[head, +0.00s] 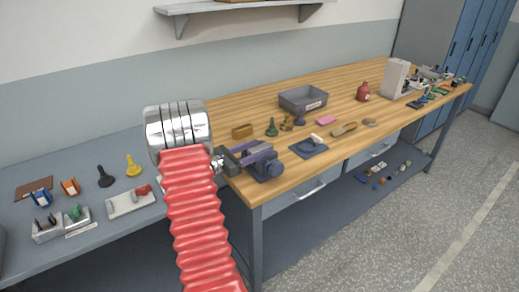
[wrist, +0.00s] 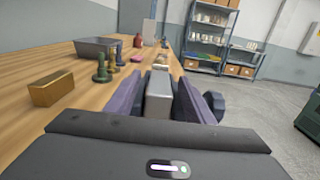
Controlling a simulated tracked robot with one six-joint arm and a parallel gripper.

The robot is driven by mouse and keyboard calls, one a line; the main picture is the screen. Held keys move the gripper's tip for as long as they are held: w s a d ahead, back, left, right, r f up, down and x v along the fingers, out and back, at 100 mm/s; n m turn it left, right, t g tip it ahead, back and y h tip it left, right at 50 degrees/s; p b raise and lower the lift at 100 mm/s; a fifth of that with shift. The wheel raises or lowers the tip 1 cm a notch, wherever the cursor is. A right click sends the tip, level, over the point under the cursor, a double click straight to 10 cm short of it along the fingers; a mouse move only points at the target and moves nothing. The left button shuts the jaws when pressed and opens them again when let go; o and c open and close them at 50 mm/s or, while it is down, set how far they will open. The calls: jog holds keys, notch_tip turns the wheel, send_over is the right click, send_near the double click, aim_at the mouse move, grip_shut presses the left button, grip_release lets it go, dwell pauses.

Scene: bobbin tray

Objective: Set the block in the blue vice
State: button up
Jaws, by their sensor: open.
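The blue vice (head: 266,166) stands at the near left corner of the wooden bench, its round knob on the right. My gripper (head: 231,159) is open, just left of the vice in the head view. Its dark body fills the bottom of the wrist view, close behind the block.
A brass block (wrist: 52,88) lies left of the vice, with green and brass bobbin-like pieces beyond. A grey tray (head: 304,99) stands behind. A blue pad (head: 309,149) lies right of the vice. A lower grey bench (head: 100,222) at left holds small parts.

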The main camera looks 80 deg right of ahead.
jog(key=v, duration=1.1)
jog(key=shift+w+a, duration=0.3)
jog(key=w+a+r+m+t+y, duration=0.2)
jog(key=a+r+m+t+y, duration=0.1)
jog(key=a, duration=1.5)
jog(key=w+a+r+m+t+y, duration=0.2)
jog(key=a+t+y, duration=0.4)
jog(key=a, duration=1.3)
jog(key=w+a+r+m+t+y, duration=0.2)
jog(key=a+t, duration=0.6)
jog(key=a, duration=1)
notch_tip(320, 180, up, 4)
jog(key=m+y, duration=0.2)
jog(key=shift+a+m+y, duration=0.3)
jog(key=shift+m, duration=0.1)
jog(key=shift+f, duration=0.15)
